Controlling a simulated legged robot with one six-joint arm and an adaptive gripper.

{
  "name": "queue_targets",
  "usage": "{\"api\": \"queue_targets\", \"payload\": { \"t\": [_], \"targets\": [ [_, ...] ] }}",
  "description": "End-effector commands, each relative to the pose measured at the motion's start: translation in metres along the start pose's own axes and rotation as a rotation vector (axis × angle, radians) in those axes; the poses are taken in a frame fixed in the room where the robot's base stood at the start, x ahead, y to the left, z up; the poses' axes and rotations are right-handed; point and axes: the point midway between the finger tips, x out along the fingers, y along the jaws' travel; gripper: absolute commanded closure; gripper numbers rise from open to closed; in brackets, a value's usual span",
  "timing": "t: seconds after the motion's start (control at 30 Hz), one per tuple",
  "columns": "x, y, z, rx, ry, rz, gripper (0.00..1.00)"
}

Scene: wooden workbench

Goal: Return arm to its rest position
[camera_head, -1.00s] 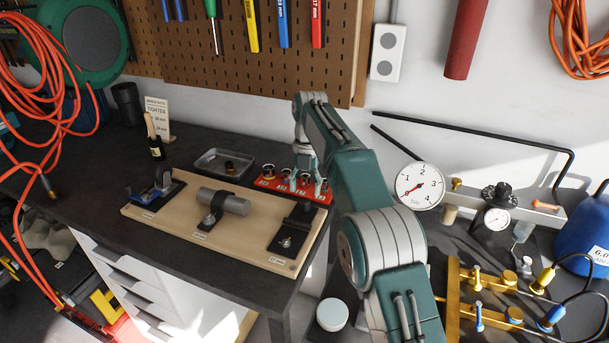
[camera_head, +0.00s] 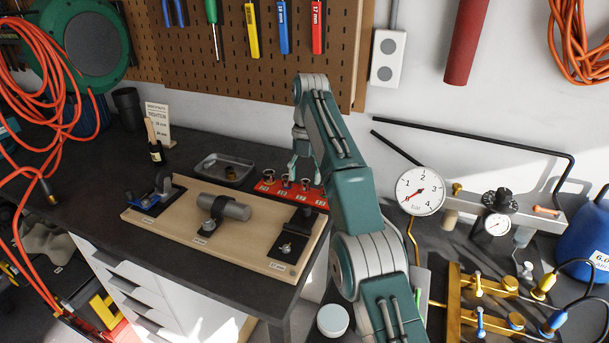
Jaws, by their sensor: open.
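My gripper (camera_head: 304,169) hangs from the upper end of my teal and grey arm, fingers pointing down. It is open, with its fingers apart, and nothing shows between them. It is in front of the pegboard's lower right edge and appears over or just behind the red socket rack (camera_head: 291,188). From this view I cannot tell its exact height above the rack. My own arm crosses the middle of the picture and hides part of the bench to the right of the rack.
A wooden board (camera_head: 190,232) with clamped fittings lies on the dark workbench (camera_head: 75,200). A metal tray (camera_head: 225,168) stands behind it. A pressure gauge (camera_head: 420,191) and a brass manifold (camera_head: 455,300) stand right of my arm. Free air lies above the bench.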

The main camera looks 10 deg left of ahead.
Motion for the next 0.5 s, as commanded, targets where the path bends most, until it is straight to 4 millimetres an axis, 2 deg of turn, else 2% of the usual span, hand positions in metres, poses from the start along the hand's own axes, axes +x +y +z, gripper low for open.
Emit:
{"api": "queue_targets", "payload": {
  "t": [0.13,0.23,0.5],
  "targets": [
    [-0.004,-0.002,0.000,0.020,-0.005,0.003,0.32],
    [-0.017,-0.011,-0.002,0.097,-0.021,0.012,0.32],
    [-0.060,-0.051,-0.013,0.460,-0.084,0.062,0.32]
  ]
}}
